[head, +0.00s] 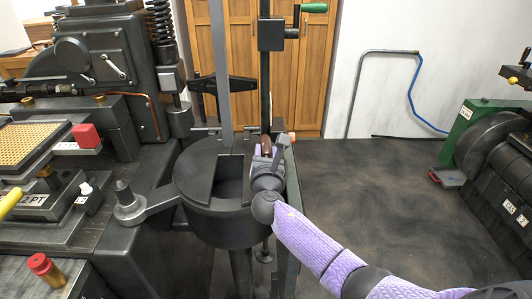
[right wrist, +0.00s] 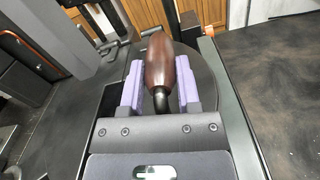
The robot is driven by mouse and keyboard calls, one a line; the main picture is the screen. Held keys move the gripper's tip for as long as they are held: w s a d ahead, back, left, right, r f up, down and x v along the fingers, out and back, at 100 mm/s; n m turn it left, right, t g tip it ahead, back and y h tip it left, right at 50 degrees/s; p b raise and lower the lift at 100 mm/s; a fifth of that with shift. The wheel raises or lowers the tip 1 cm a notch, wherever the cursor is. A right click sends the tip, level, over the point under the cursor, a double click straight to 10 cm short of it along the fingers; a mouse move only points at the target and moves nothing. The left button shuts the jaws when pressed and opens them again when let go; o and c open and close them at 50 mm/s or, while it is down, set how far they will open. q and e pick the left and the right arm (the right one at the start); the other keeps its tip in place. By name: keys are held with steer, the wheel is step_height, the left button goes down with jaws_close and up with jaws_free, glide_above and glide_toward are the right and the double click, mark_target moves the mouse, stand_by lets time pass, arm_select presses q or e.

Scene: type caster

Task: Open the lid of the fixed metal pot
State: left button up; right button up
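The fixed dark metal pot (head: 219,222) stands in the middle of the head view. A dark rectangular opening (head: 229,178) shows in its flat top (head: 197,168); I cannot tell which part of the top is the lid. My right gripper (head: 266,149) is over the pot's right side. In the right wrist view, a brown wooden handle (right wrist: 160,62) on a dark bent rod lies between the two purple fingers (right wrist: 160,88), which appear to touch its sides. A dark round surface (right wrist: 205,70) shows behind it. My left gripper is not in view.
An upright post with a green-handled crank (head: 314,8) rises behind the pot. A caster machine (head: 95,60) fills the left. A side arm with a round knob (head: 128,203) joins the pot.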

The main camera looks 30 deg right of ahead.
jaws_close()
stand_by(1.1)
